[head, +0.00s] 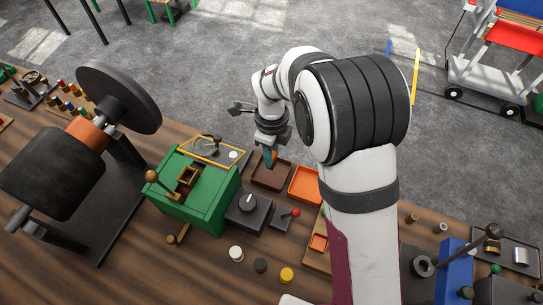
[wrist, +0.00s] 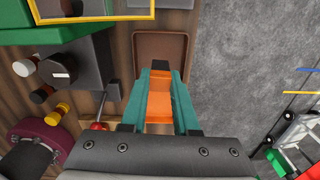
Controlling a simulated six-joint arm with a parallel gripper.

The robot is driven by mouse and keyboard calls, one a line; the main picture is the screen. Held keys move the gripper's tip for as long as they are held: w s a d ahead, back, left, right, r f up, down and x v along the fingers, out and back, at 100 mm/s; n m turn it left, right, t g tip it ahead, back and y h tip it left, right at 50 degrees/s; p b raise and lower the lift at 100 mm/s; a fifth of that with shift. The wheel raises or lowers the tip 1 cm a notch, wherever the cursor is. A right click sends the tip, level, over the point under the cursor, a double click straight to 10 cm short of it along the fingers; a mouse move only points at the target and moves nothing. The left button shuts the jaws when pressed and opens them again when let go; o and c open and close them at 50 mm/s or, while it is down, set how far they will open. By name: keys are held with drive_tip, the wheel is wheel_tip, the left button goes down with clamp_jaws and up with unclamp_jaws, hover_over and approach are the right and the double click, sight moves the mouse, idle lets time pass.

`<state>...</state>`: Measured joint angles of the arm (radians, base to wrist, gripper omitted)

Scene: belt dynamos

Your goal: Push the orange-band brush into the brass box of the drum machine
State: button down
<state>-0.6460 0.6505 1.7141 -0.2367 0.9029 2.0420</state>
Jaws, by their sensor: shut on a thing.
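My gripper (wrist: 160,68) is shut on a small dark block, the brush (wrist: 160,66), held between its teal fingertips. Its orange band cannot be made out clearly. In the head view my gripper (head: 270,158) hangs over the trays, right of the green housing, and the brush is too small to tell. The drum machine's black drum (head: 52,175) with an orange section stands further left. The brush is apart from the box.
Below my gripper are a brown tray (head: 265,183) and an orange tray (head: 305,185). A dark knob box (head: 247,208) and a red-tipped lever (head: 294,213) stand nearer. A yellow-framed panel (head: 215,150) lies behind the green housing. A large grey disc (head: 118,95) rises at left.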

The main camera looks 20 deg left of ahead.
drive_tip(key=shift+r, duration=0.1)
drive_tip(key=shift+n, duration=0.4)
drive_tip(key=s+a+r, duration=0.1)
drive_tip(key=a+r, duration=0.1)
drive_tip(key=s+a+r, duration=0.1)
drive_tip(key=a+r, duration=0.1)
drive_tip(key=r, duration=0.1)
drive_tip(key=s+a+r, duration=0.1)
drive_tip(key=a+r, duration=0.1)
drive_tip(key=r, duration=0.1)
drive_tip(key=shift+a, duration=0.4)
drive_tip(key=s+a+r, duration=0.6)
drive_tip(key=s+r, duration=0.3)
drive_tip(key=s, duration=0.2)
drive_tip(key=shift+s+a+r, duration=0.2)
drive_tip(key=shift+a+r, duration=0.1)
drive_tip(key=shift+a, duration=0.05)
drive_tip(key=shift+f, duration=2.95)
drive_tip(key=shift+f, duration=1.85)
drive_tip(key=c, duration=0.6)
unclamp_jaws()
